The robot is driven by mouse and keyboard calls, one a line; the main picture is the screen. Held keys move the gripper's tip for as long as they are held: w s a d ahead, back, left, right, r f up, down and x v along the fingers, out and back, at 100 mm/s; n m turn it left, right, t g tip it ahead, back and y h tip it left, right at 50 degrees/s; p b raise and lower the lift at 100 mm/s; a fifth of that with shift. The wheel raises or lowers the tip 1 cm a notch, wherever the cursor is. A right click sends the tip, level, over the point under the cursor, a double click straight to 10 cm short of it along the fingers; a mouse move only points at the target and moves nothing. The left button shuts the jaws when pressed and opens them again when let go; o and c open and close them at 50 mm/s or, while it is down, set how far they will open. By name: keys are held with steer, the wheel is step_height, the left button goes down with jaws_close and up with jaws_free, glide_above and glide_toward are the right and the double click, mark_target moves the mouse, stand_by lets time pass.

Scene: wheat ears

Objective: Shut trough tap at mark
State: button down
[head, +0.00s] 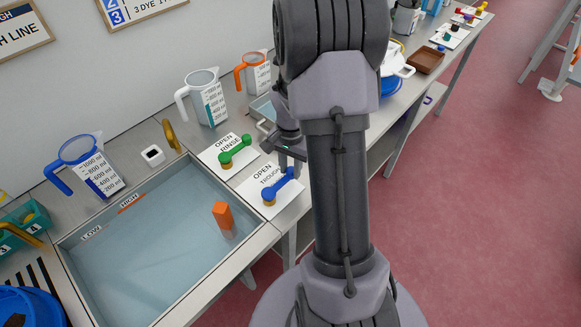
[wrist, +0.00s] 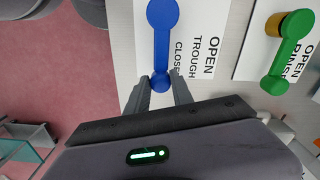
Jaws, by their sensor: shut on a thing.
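The trough tap has a blue lever (head: 278,187) on a white card reading OPEN TROUGH in the head view. The lever points up and right from its pivot. In the wrist view the blue lever (wrist: 162,45) lies along the card, beside the words OPEN, TROUGH and CLOSE. My gripper (wrist: 161,90) is shut on the lever's small round end, one finger on each side. In the head view my gripper (head: 290,152) is partly hidden by my arm. The trough (head: 228,262) holds pale blue water with an orange float (head: 222,215).
A green rinse tap (head: 235,152) stands close by, beyond the blue one. A blue-rimmed jug (head: 90,165) is at left. Open pink floor lies right of the bench.

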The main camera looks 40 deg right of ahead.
steer(key=shift+w, duration=0.1)
steer(key=w+n, duration=0.2)
steer(key=w+a+n+p, duration=0.1)
steer(key=n, duration=0.2)
steer(key=shift+w+a+n, duration=0.1)
steer(key=shift+w+n, duration=0.2)
steer(key=shift+w, duration=0.1)
steer(key=c, duration=1.1)
jaws_free()
step_height(320, 180, up, 18)
steer(key=p, duration=0.5)
steer(key=shift+f, duration=0.25)
